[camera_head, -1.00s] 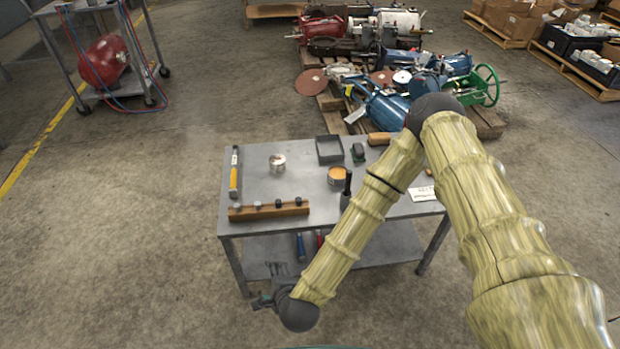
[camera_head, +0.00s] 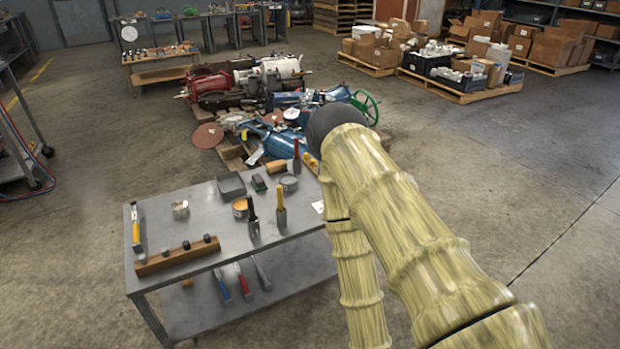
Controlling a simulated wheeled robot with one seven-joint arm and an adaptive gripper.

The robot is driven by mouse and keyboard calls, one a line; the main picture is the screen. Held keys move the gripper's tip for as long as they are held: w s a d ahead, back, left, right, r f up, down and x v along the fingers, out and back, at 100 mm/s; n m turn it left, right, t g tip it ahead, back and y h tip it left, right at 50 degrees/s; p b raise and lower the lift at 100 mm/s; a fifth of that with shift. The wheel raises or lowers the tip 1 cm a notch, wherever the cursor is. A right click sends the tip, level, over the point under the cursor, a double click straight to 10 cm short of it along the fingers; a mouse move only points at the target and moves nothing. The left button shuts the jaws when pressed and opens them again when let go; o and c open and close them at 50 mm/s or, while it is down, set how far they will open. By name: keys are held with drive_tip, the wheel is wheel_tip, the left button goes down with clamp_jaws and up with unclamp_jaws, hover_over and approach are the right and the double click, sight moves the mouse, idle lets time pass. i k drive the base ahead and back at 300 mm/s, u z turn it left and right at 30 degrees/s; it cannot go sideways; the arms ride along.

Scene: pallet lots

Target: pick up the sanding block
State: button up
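A small dark green and black block (camera_head: 258,183), which looks like the sanding block, lies on the grey metal table (camera_head: 200,228) between a grey tray and a metal can. A tan block (camera_head: 277,167) lies just behind it at the table's far edge; at this size I cannot rule it out as the sanding block. My arm comes down over the right side of the view and leaves it at the bottom. My gripper is out of the frame, so its state and distance from the block are hidden.
The table also holds a grey tray (camera_head: 231,184), an orange-topped can (camera_head: 240,207), upright dark-handled tools (camera_head: 253,215), a yellow-handled tool (camera_head: 136,227) and a wooden rack (camera_head: 178,257). Tools lie on the lower shelf. A loaded pallet (camera_head: 236,157) stands behind; floor at right is clear.

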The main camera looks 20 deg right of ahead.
sight(273, 168)
drive_tip(key=z, duration=0.4)
drive_tip(key=k, duration=0.95)
drive_tip(key=u, duration=0.35)
drive_tip(key=i, duration=0.6)
drive_tip(key=u, duration=0.65)
drive_tip(key=i, duration=0.7)
drive_tip(key=z, duration=0.65)
drive_tip(key=i, duration=0.65)
drive_tip(key=u, duration=1.9)
drive_tip(key=k, duration=1.15)
drive_tip(key=z, duration=0.05)
